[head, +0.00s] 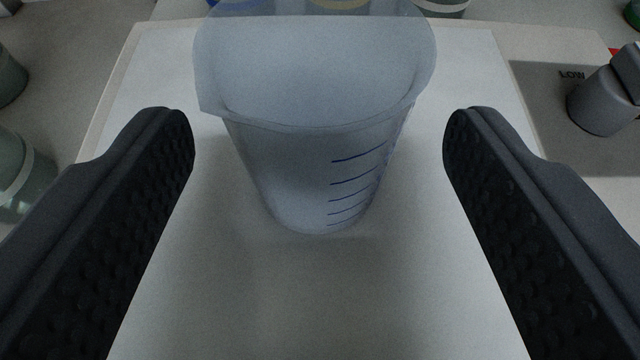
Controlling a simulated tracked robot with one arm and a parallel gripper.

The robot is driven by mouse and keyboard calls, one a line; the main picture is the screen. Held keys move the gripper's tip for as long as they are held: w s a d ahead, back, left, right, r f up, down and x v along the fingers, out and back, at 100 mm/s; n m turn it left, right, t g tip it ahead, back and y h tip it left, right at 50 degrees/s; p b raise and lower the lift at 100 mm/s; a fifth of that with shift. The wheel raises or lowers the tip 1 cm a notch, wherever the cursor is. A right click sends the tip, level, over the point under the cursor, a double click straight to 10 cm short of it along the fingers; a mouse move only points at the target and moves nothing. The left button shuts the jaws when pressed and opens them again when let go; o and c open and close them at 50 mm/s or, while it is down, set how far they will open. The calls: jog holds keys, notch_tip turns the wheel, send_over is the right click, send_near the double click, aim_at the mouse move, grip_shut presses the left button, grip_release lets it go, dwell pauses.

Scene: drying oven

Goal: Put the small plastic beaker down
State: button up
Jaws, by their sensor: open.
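The small plastic beaker (300,165) is translucent with blue graduation lines. It stands upright on a flat white plate (440,290) in the middle of the head view, and its rim is nearest the camera. My gripper (319,130) is open. Its two black textured fingers are on the left and right of the beaker, with a visible gap on each side. The beaker looks empty.
A grey panel at the right carries a grey knob (603,100) and the label LOW. Greenish bottles (25,175) stand at the left edge. Several containers with coloured parts are just behind the beaker at the top. The plate in front of the beaker is clear.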

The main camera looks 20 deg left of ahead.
jog(key=v, duration=0.7)
jog(key=shift+r, duration=0.4)
